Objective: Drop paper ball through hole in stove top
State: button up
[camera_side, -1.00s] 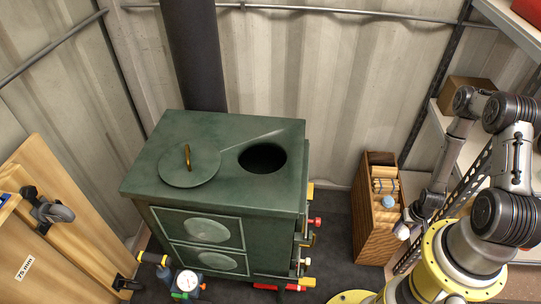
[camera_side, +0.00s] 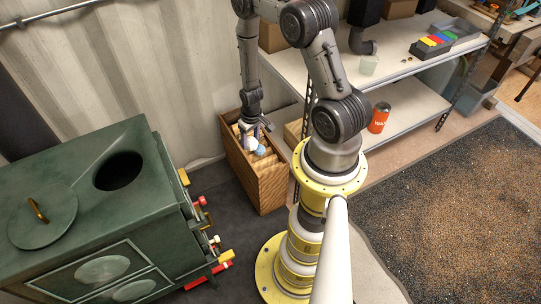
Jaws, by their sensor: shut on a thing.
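The green stove (camera_side: 150,190) stands at the left, with a dark round hole (camera_side: 118,171) open in its top. Its round lid (camera_side: 43,215) with a brass handle lies on the top, to the left of the hole. My gripper (camera_side: 251,136) points down over the wooden box (camera_side: 265,187) on the floor to the right of the stove. It is shut on a small whitish thing that looks like the paper ball (camera_side: 251,144). The fingers and the box's contents partly hide it, so its exact height over the box is unclear.
A bluish round item (camera_side: 261,151) and other pieces lie in the box. Red and yellow handles (camera_side: 203,202) stick out of the stove's right side. Shelves (camera_side: 400,100) hold an orange can (camera_side: 379,118). Dark floor lies between stove and box.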

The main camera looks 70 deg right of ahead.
jog(key=w+a+r+n, duration=0.2)
jog(key=w+a+r, duration=0.35)
jog(key=r, duration=0.35)
jog(key=w+a+r+n, duration=0.2)
jog(key=w+a+r, duration=0.35)
jog(key=r, duration=0.25)
jog(key=w+a+r+n, duration=0.2)
jog(key=w+a+r, duration=0.3)
jog(key=r, duration=0.4)
jog(key=w+a+r+n, duration=0.1)
jog(key=w+a+r, duration=0.2)
jog(key=a, duration=0.3)
jog(key=w+a+r+n+y, duration=0.1)
jog(key=w+a+r, duration=0.1)
jog(key=a, duration=0.5)
jog(key=w+a+r+n, duration=0.1)
jog(key=w+a+r, duration=0.2)
jog(key=a, duration=0.3)
notch_tip(320, 180, down, 8)
jog(key=shift+s+f, duration=0.2)
jog(key=shift+s, duration=0.05)
jog(key=o, duration=1.4)
